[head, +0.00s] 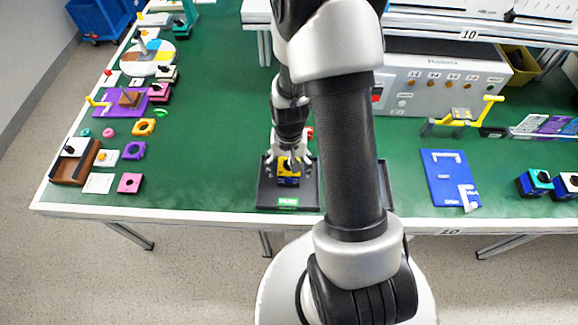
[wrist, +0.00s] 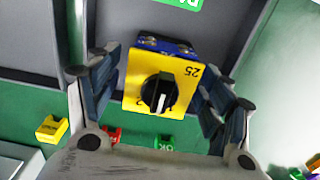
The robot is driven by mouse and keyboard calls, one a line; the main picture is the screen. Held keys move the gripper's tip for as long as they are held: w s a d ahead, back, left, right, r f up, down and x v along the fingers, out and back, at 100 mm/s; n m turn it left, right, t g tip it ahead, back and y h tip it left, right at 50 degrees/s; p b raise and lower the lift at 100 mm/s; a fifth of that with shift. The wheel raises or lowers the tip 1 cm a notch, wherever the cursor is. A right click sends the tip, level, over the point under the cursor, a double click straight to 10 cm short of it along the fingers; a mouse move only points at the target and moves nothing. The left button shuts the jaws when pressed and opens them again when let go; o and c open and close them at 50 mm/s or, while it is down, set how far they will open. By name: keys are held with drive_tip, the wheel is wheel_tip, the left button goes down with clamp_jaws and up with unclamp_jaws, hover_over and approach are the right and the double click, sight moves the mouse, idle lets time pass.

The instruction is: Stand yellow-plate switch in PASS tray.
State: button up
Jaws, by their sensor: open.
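The yellow-plate switch (head: 289,181) is at the PASS tray in the head view. In the wrist view its yellow plate (wrist: 137,88) faces the camera, with a black knob, a "25" marking and a blue body behind its upper edge. The dark PASS tray (head: 268,195) has a green label at its front; part of it shows in the wrist view (wrist: 215,35). My gripper (head: 289,162) is over the tray. In the wrist view its fingers (wrist: 158,88) are apart on either side of the switch. Whether its base touches the tray floor cannot be told.
Another dark tray (head: 387,187) is mostly hidden behind my arm. A grey control box (head: 440,85) stands behind. A blue board (head: 447,175) and other switches (head: 535,183) lie right. Small colored parts (head: 133,151) lie left. Green table is bare between them.

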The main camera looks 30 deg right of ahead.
wheel_tip(320, 180, up, 12)
drive_tip(key=p, duration=0.4)
drive_tip(key=shift+f, duration=0.1)
drive_tip(key=s+a+r+n+t, duration=0.1)
drive_tip(key=s+a+r+n, duration=0.1)
drive_tip(key=r, duration=0.5)
drive_tip(key=s+a+r+n+t, duration=0.2)
drive_tip(key=s+a+r, duration=0.3)
drive_tip(key=s+r, duration=0.2)
drive_tip(key=s+a+r+n+t, duration=0.1)
drive_tip(key=s+a+r, duration=0.3)
drive_tip(key=r, duration=0.5)
drive_tip(key=shift+s+n+t, duration=0.3)
drive_tip(key=shift+s+n, duration=0.25)
drive_tip(key=shift+n, duration=0.35)
drive_tip(key=shift+c, duration=0.3)
